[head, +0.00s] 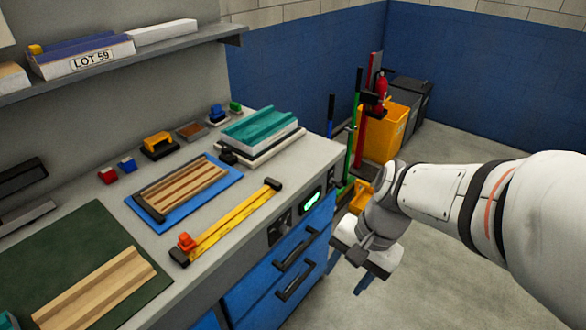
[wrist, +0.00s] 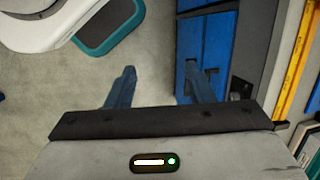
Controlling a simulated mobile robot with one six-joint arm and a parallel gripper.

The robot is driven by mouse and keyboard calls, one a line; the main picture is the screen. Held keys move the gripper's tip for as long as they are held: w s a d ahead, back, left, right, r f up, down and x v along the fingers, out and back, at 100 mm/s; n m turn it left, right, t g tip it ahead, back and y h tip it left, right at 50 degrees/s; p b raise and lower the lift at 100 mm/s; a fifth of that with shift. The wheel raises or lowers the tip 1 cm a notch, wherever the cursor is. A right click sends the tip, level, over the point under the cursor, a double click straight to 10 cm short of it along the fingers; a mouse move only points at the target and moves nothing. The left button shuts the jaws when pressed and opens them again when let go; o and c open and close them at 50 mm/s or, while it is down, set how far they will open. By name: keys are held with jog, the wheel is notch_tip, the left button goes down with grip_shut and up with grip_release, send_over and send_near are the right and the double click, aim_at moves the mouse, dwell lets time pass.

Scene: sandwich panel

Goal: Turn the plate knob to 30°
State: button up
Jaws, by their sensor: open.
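On the front of the workbench, in the head view, is a dark control strip with a lit green display (head: 311,203). A small dark part that may be the plate knob (head: 332,178) shows at the strip's right end. It is too small to read its angle, and my arm is close to it. My gripper (head: 350,273) is open and empty, in front of the blue drawers and to the right of them. In the wrist view its two blue fingers (wrist: 160,86) are apart, with grey floor and part of the blue cabinet (wrist: 192,30) behind them. I cannot make out the knob there.
The bench holds a yellow clamp (head: 232,220), a blue tray (head: 222,190) with wooden strips, a teal-topped stack (head: 262,127) and a green mat (head: 60,260). Black drawer handles (head: 296,281) stick out. A yellow bin (head: 388,125) stands beyond. Floor at right is clear.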

jog(key=w+a+f+m+g+y+b, duration=0.25)
jog(key=a+f+m+y, duration=0.35)
jog(key=m, duration=0.5)
jog(key=m+t+y+b, duration=0.4)
jog(key=m+t, duration=1)
jog(key=m, duration=1.8)
send_near(286, 231)
jog(key=y, duration=0.1)
jog(key=x, duration=0.8)
jog(key=shift+w+a+f+p, duration=0.1)
jog(key=shift+w+f+p, duration=0.25)
jog(key=shift+p, duration=0.05)
jog(key=shift+c, duration=0.5)
jog(key=c, duration=0.9)
